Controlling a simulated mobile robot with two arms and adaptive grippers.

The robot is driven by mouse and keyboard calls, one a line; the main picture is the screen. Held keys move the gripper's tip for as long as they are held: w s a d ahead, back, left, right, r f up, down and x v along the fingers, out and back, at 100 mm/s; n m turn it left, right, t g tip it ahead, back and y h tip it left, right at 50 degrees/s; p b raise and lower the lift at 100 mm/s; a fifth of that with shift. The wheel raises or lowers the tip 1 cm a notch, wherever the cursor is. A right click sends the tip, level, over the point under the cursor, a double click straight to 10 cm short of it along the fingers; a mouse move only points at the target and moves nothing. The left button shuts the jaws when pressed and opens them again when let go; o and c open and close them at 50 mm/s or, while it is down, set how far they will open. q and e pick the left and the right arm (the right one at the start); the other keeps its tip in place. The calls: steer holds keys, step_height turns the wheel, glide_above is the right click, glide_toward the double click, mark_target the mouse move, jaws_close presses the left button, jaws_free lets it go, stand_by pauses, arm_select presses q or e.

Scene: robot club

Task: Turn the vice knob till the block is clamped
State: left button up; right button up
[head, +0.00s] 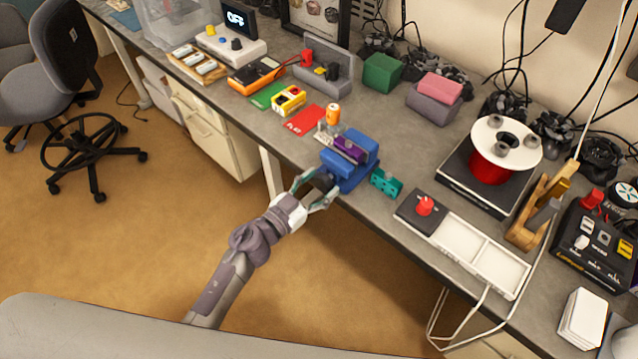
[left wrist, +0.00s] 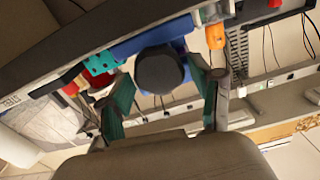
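The blue vice (head: 357,172) stands at the front edge of the grey bench. A purple block (head: 349,150) sits between its jaws; I cannot tell whether both jaws touch it. The dark round vice knob (left wrist: 160,70) faces the left wrist camera, with the blue vice body (left wrist: 150,38) behind it. My left gripper (head: 317,188) is at the front of the vice, its fingers open. In the left wrist view its green-padded fingers (left wrist: 162,82) lie on either side of the knob, with gaps showing. My right gripper is not in view.
A teal block (head: 386,183) lies close to the right of the vice. An orange cylinder (head: 333,114) and a red card (head: 305,120) lie behind and left. Open floor lies before the bench.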

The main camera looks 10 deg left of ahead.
arm_select(q)
steer(key=c, duration=0.8)
steer(key=shift+o, duration=0.2)
steer(key=shift+m, duration=0.4)
steer(key=m, duration=0.2)
steer(key=shift+m, duration=0.3)
steer(key=m+b, duration=0.1)
steer(key=m, duration=0.2)
steer(key=shift+d+f+m, duration=0.1)
steer(key=shift+f+m, duration=0.05)
steer(key=shift+m, duration=0.15)
steer(key=m+b, duration=0.1)
steer(key=m, duration=0.2)
steer(key=m+b, duration=0.1)
steer(key=m, duration=0.2)
steer(key=shift+s+f, duration=0.15)
steer(key=shift+f, duration=0.05)
steer(key=shift+o, duration=0.2)
steer(key=m+b, duration=0.2)
steer(key=m, duration=0.4)
steer(key=shift+d, duration=0.1)
steer(key=shift+f, duration=0.1)
